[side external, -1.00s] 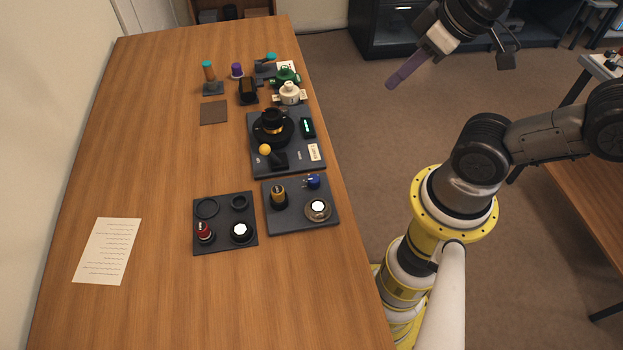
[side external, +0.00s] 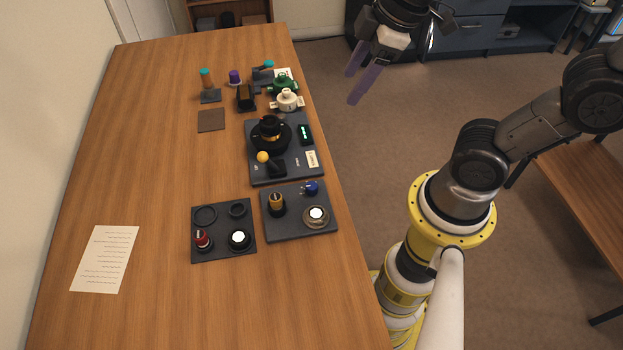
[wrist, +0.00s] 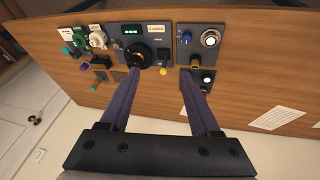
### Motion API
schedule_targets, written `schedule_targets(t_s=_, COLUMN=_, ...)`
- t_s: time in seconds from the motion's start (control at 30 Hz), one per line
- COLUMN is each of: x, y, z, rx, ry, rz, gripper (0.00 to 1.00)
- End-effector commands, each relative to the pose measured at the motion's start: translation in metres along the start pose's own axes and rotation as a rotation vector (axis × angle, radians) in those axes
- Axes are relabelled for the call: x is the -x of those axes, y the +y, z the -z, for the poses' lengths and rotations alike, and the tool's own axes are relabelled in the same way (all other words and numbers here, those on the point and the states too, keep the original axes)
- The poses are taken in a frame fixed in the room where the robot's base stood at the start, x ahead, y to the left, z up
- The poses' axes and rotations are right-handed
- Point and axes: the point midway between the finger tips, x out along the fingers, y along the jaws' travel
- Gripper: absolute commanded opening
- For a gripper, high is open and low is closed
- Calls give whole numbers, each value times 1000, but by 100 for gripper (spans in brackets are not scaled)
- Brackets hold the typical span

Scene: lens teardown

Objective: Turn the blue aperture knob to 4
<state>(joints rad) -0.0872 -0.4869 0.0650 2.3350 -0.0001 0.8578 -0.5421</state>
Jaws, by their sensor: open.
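The blue aperture knob (side external: 311,187) stands near the top right of a dark panel (side external: 288,230) on the table, in the side view. In the wrist view the blue knob (wrist: 186,37) shows near the top of the same panel. Its setting is too small to read. My gripper (side external: 355,87) is open and empty, with two purple fingers apart. It hangs off the table's right edge, well away from the knob. In the wrist view the fingers of my gripper (wrist: 160,82) reach up toward the panels without touching anything.
Beside the blue knob stand a gold-and-black knob (side external: 277,202) and a white-topped round part (side external: 316,216). A panel (side external: 285,178) with a black lens part (side external: 270,134) and green display (side external: 305,133) lies beyond. A tray (side external: 224,246) lies left. The table's left side is mostly clear.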

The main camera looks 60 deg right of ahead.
Motion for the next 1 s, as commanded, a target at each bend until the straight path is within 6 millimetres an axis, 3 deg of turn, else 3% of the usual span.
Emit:
schedule_targets(t_s=0.13, x=-38, y=-7, z=26, rx=207, ry=-94, rz=93, gripper=63)
schedule_targets(t_s=0.3, x=-81, y=-25, z=42, rx=356, ry=-191, rz=189, gripper=63)
schedule_targets(t_s=0.43, x=-102, y=-38, z=42, rx=392, ry=-248, rz=235, gripper=63)
schedule_targets(t_s=0.77, x=-128, y=-50, z=33, rx=415, ry=-278, rz=258, gripper=63)
schedule_targets(t_s=1.0, x=-171, y=-59, z=18, rx=414, ry=-280, rz=259, gripper=63)
